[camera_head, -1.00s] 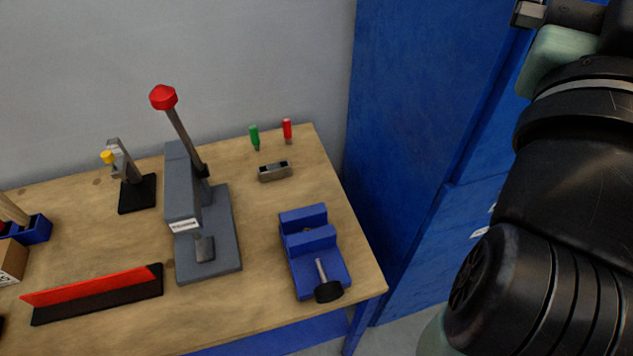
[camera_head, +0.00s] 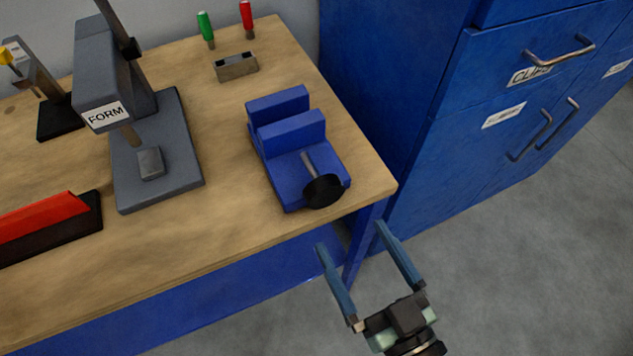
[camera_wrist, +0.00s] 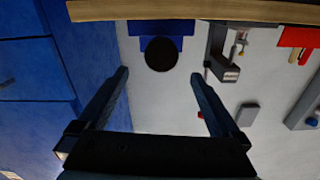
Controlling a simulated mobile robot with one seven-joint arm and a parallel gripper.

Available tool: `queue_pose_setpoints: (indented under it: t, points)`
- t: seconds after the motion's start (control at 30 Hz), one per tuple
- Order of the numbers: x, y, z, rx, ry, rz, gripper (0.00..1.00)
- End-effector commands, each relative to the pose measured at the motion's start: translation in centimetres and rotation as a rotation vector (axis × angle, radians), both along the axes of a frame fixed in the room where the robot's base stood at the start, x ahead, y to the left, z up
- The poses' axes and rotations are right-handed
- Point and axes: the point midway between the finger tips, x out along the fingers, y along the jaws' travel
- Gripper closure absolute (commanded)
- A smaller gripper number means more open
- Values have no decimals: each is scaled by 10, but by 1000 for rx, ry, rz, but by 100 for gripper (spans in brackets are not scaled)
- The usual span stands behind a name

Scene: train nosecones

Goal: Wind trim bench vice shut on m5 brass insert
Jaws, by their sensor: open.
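The blue trim bench vice (camera_head: 272,160) stands near the bench's front right corner. A gap shows between its two jaws. Its screw ends in a round black knob (camera_head: 323,191) at the front. I cannot make out the brass insert; the front jaw hides the low part of the gap. My gripper (camera_head: 350,236) is open and empty, in front of the bench edge, below and right of the knob in the picture and apart from it.
The wooden bench (camera_head: 235,215) has clear room left of the vice. A grey press marked FORM (camera_head: 185,150) stands there. A small grey block (camera_head: 237,67) and green (camera_head: 205,28) and red (camera_head: 247,15) handled tools are behind. Blue cabinets (camera_head: 440,150) rise at right.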

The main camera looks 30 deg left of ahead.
Motion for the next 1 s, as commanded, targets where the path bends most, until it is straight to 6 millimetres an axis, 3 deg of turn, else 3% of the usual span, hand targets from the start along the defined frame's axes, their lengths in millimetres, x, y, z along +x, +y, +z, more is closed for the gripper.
queue_pose_setpoints:
  t: [0.17,0.7,1.0]
  points:
    - [5,12,1,9,-7,9,0]
    - [68,91,2,8,-5,6,0]
    - [77,102,0,6,-5,3,0]
